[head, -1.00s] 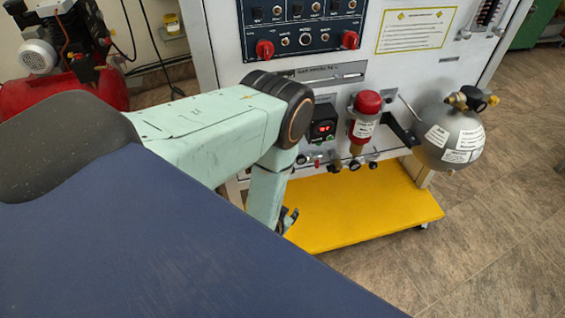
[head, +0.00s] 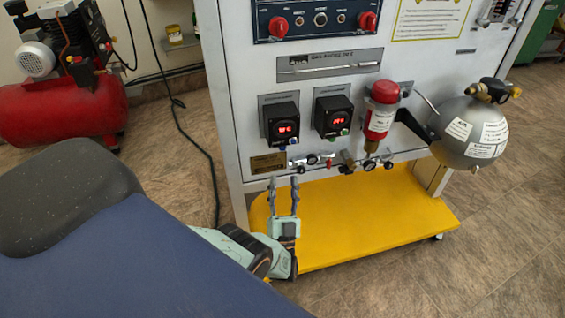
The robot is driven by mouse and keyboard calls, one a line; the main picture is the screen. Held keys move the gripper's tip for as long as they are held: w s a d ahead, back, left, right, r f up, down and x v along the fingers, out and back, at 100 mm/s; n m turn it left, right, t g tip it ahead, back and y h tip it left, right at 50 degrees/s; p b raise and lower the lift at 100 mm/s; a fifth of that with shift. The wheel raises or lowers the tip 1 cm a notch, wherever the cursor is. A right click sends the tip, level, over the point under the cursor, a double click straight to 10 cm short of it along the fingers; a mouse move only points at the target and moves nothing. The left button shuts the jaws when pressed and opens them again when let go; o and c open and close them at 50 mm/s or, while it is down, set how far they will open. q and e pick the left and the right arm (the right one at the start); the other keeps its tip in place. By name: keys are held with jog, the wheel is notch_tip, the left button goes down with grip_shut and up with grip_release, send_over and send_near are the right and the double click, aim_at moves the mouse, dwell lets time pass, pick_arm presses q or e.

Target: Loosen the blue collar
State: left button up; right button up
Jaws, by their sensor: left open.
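The white trainer panel (head: 222,100) stands in the middle. A row of small fittings and gauges (head: 312,160) runs along its lower part. A small blue part (head: 292,141) shows under the left black display box (head: 282,123); it is too small to tell whether it is the blue collar. My left gripper (head: 283,183) is open, with its two fingers pointing up. In the picture it is just below the left end of the fittings row, apart from the blue part, and nothing shows between its fingers. My right gripper is not in view.
A second black display box (head: 333,115), a red-capped cylinder (head: 381,110) and a grey tank (head: 470,132) are mounted to the right. The yellow base shelf (head: 370,220) extends below. A dark blue surface (head: 130,260) fills the lower left. A red compressor (head: 60,110) stands behind left.

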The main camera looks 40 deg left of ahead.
pick_arm(q)
jog(key=p+x, duration=0.1)
jog(key=x, duration=0.7)
jog(key=shift+s+r, duration=0.2)
jog(key=shift+s, duration=0.05)
jog(key=shift+c, duration=0.4)
grip_shut()
